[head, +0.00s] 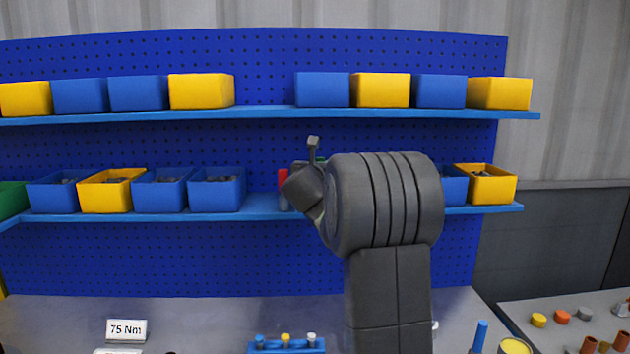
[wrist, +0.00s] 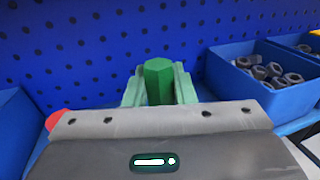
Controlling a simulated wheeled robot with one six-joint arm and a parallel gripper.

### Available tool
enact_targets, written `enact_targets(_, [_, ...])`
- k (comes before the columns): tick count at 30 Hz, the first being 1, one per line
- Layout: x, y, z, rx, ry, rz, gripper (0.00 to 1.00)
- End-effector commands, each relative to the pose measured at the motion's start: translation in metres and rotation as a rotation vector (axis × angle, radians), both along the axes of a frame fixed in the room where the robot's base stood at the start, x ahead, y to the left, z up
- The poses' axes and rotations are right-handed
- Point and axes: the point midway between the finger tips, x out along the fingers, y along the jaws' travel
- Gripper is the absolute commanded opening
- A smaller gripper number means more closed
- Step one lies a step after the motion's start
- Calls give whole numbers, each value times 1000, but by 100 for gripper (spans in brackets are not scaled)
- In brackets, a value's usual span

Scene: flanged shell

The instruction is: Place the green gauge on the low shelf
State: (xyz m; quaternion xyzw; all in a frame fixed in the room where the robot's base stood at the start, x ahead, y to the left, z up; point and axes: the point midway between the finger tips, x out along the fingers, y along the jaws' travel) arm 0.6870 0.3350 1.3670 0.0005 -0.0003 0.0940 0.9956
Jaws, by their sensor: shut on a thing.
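The green gauge (wrist: 158,80) is a dark green six-sided post in the wrist view. My gripper (wrist: 159,88) is shut on it, with a pale green jaw on each side. The gauge looks upright, and its lower part is hidden by the gripper body. In the head view my arm hides most of the gripper and gauge; only a sliver of green shows. The low shelf (head: 262,206) is the lower blue ledge on the pegboard, and my gripper is in front of its middle stretch. I cannot tell whether the gauge touches the shelf.
A blue bin (head: 217,189) stands left of my gripper, and a blue bin of metal parts (wrist: 262,82) stands right. A red thing (head: 283,178) is close beside my gripper, partly hidden. The upper shelf (head: 265,112) with bins runs above. The bench (head: 200,318) lies below.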

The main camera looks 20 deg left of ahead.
Motion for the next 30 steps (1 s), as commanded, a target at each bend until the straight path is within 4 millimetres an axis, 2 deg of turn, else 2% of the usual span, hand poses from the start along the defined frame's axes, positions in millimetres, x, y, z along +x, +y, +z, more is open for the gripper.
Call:
enact_targets(3, [1,-1,-20,-3,3,-2,0])
enact_targets(6, [0,0,-29,-2,2,0,0])
enact_targets(18, [0,0,-34,0,0,0,0])
enact_targets(19, [0,0,-33,-1,1,1,29])
enact_targets(21, [0,0,-33,-1,1,1,43])
enact_targets(30, [0,0,-32,-1,1,0,45])
